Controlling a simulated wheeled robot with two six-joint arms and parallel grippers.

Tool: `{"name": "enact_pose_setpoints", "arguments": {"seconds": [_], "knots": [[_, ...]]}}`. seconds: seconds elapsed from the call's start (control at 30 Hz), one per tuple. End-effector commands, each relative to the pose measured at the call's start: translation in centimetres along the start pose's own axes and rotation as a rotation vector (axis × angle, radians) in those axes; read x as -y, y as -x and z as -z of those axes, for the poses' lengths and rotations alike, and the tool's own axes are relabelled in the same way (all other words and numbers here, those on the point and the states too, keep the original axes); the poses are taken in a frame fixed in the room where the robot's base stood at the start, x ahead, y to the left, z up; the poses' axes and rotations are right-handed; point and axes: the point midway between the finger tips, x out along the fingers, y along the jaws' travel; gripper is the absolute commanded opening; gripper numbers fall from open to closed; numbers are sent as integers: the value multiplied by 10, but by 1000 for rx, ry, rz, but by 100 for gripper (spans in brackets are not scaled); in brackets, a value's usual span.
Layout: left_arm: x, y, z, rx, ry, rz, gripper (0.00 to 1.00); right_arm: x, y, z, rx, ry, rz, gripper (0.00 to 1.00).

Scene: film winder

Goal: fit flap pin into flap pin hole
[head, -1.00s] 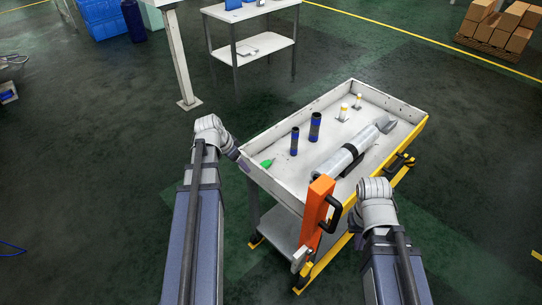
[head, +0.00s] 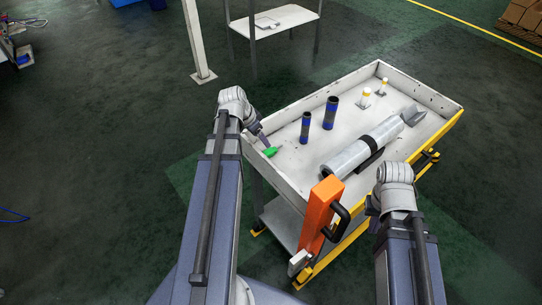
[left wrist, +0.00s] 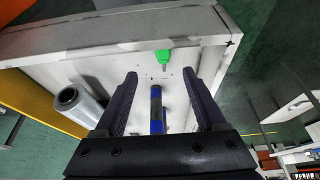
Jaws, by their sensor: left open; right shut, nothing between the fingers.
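The flap pin appears to be the small green-handled piece (head: 270,152) lying in the cart tray near its left corner; in the left wrist view it (left wrist: 163,56) shows a short grey shank. My left gripper (head: 263,138) is just above and beside it in the head view. In the left wrist view my left gripper (left wrist: 160,75) is open and empty, with the green handle just beyond the fingertips. My right gripper (head: 371,208) is shut and empty beside the cart's front right side. I cannot make out the flap pin hole.
The white cart tray (head: 292,188) has raised walls. It holds two blue-black cylinders (head: 305,127), a large grey cylinder (head: 362,150) and two small yellow-white pieces (head: 366,98). An orange block (head: 319,215) with a black handle stands at the front. A white table (head: 275,20) stands behind.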

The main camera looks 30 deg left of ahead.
Motion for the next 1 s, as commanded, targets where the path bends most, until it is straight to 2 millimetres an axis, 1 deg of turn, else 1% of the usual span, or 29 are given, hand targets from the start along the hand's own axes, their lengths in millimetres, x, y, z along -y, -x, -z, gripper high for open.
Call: {"name": "enact_pose_setpoints", "arguments": {"seconds": [0.03,0.27,0.57,0.67,0.87,1.0], "knots": [[0,-10,-4,0,0,0,72,1,-11,1,0,0,0,0],[0,-29,-12,0,0,0,72,3,-31,2,0,0,0,0],[0,-32,-13,0,0,0,72,3,-34,2,0,0,0,0],[0,-38,-13,0,0,0,72,4,-40,2,0,0,0,0],[1,-58,-13,0,-1,-1,72,6,-58,4,0,0,0,0],[0,-58,-12,0,-1,0,72,6,-58,3,0,0,0,0]]}}
